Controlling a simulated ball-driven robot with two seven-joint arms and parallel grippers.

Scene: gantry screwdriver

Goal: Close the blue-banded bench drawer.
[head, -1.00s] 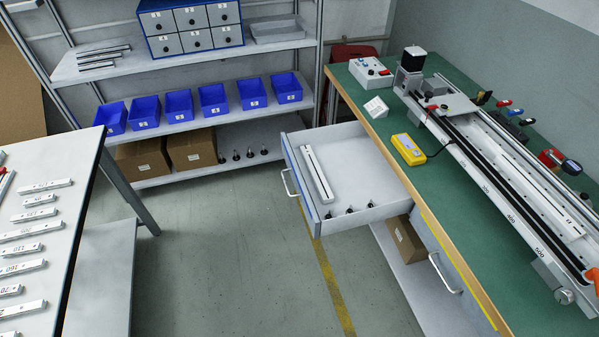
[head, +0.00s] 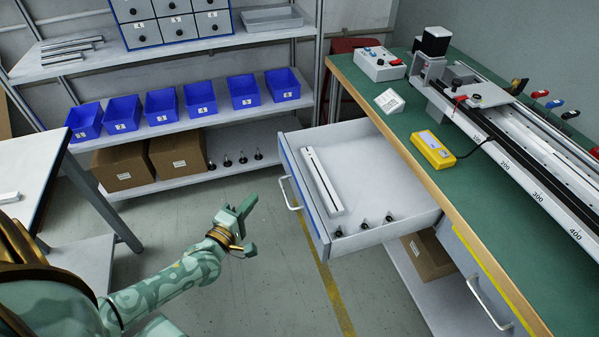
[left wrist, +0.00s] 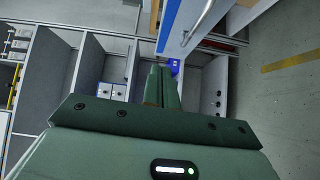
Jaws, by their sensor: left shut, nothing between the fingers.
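The blue-banded bench drawer (head: 306,205) is pulled out from under the green-topped bench, at the middle of the head view. Its handle (head: 289,193) is a pale bar on the front. Inside lie a long pale rail (head: 322,182) and several small dark-tipped parts. My left gripper (head: 249,204) is shut and empty, in front of the drawer and left of the handle, apart from it. In the left wrist view its fingers (left wrist: 161,86) are together, with the blue band (left wrist: 169,22) and handle (left wrist: 206,17) beyond them. My right gripper is not in view.
The bench top (head: 440,185) carries a yellow device (head: 432,150) and a long rail machine. A yellow-banded drawer (head: 470,265) is closed beside the open one. A shelf with blue bins (head: 203,97) stands behind; a white table (head: 35,165) is at left. Floor lies between.

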